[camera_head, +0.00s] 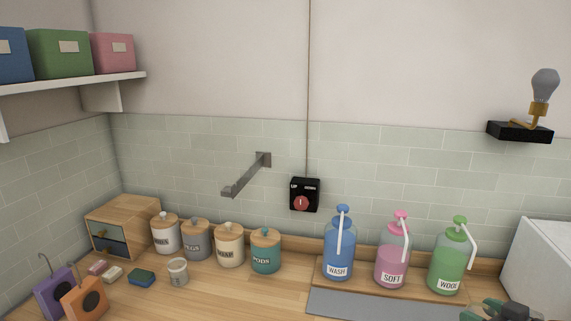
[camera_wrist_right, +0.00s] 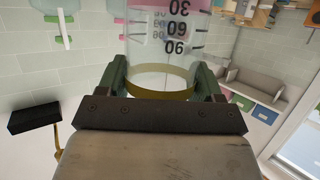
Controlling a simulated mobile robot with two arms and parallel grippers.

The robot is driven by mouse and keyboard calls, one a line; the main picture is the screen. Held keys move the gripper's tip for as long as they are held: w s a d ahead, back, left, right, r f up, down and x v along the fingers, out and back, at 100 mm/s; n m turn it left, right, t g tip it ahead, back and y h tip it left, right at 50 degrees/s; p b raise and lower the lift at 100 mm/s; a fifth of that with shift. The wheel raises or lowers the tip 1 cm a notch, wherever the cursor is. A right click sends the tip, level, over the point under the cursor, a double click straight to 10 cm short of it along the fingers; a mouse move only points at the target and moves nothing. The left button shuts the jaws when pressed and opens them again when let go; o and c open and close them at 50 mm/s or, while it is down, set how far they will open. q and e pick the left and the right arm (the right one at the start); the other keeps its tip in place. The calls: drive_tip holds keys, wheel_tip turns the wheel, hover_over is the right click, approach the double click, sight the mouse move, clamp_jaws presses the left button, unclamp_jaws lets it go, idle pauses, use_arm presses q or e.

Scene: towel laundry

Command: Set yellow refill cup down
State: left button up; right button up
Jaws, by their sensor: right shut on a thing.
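The yellow refill cup (camera_wrist_right: 165,88) is a clear cylinder with a yellow band and black number marks, seen in the right wrist view. A pink tint shows in its part near the top of that picture. My right gripper (camera_wrist_right: 162,78) has its green fingers on both sides of the cup and is shut on it. In the head view only part of my right gripper (camera_head: 493,311) shows at the bottom right edge. The cup cannot be made out there. My left gripper is not in view.
Blue WASH (camera_head: 339,255), pink SOFT (camera_head: 392,262) and green WOOL (camera_head: 449,266) pump bottles stand on a wooden riser behind a grey mat (camera_head: 375,306). Several lidded jars and a small pale cup (camera_head: 178,273) stand left. Wooden counter (camera_head: 235,295) is clear at front centre.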

drive_tip(key=s+a+f+b, duration=0.1)
drive_tip(key=a+f+b, duration=0.3)
drive_tip(key=a, duration=0.5)
drive_tip(key=s+a+f+b, duration=0.1)
drive_tip(key=a+f+b, duration=0.1)
drive_tip(key=a+f, duration=0.55)
use_arm(q)
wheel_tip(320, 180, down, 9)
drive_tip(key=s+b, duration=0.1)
drive_tip(key=b, duration=0.1)
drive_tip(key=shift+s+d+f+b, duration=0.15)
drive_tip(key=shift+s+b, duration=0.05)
drive_tip(key=shift+b, duration=0.15)
use_arm(e)
drive_tip(key=s+a+m+h, duration=0.1)
drive_tip(key=s+m+h, duration=0.1)
drive_tip(key=s, duration=0.4)
drive_tip(key=s+a+f+m+t+h, duration=0.1)
drive_tip(key=s+a+m+h, duration=0.1)
drive_tip(key=s, duration=0.3)
drive_tip(key=shift+s+a+f+h, duration=0.3)
drive_tip(key=shift+s+h, duration=0.1)
drive_tip(key=shift+h, duration=0.2)
drive_tip(key=shift+w+r, duration=0.1)
drive_tip(key=shift+w, duration=0.05)
